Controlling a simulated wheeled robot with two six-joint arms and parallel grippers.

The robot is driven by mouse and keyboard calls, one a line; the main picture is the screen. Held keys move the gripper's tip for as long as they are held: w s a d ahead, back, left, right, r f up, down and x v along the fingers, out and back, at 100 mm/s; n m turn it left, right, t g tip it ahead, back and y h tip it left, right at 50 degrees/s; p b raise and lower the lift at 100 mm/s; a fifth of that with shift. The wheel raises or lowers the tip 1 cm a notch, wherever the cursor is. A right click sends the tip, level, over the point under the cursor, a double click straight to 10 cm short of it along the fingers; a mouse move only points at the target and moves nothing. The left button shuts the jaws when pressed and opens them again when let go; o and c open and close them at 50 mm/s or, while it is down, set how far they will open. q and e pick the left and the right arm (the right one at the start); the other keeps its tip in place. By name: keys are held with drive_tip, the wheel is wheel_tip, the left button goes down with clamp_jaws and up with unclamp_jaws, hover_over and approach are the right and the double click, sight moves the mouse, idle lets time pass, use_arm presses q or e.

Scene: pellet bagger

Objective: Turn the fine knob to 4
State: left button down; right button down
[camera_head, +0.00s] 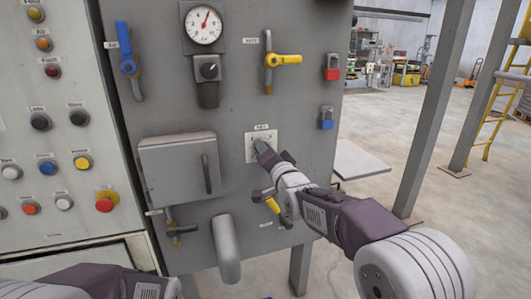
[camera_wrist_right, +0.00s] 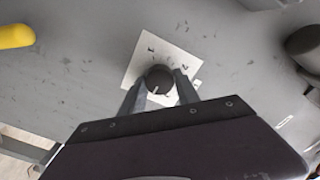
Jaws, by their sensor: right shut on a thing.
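The knob (camera_wrist_right: 160,77) is dark and round, on a white square dial plate (camera_wrist_right: 139,61) on the grey panel. In the right wrist view the two fingers of my right gripper (camera_wrist_right: 160,88) lie on both sides of the knob, shut on it. A pale pointer mark on the knob faces the bottom of that view. The dial's numbers are too small to read. In the head view my right gripper (camera_head: 264,149) reaches the dial plate (camera_head: 269,134) and mostly hides the knob. My left arm shows at the bottom left, its gripper out of view.
A grey box (camera_head: 175,165) with a handle sticks out left of the dial. A yellow-handled valve (camera_head: 284,60), a blue-handled valve (camera_head: 127,62) and a pressure gauge (camera_head: 204,24) sit above. Red (camera_head: 332,68) and blue (camera_head: 327,119) padlocks hang at the right.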

drive_tip(key=shift+f+m, duration=0.15)
drive_tip(key=shift+m, duration=3.95)
drive_tip(key=c, duration=0.9)
unclamp_jaws()
drive_tip(key=v, duration=0.9)
drive_tip(key=shift+p, duration=0.3)
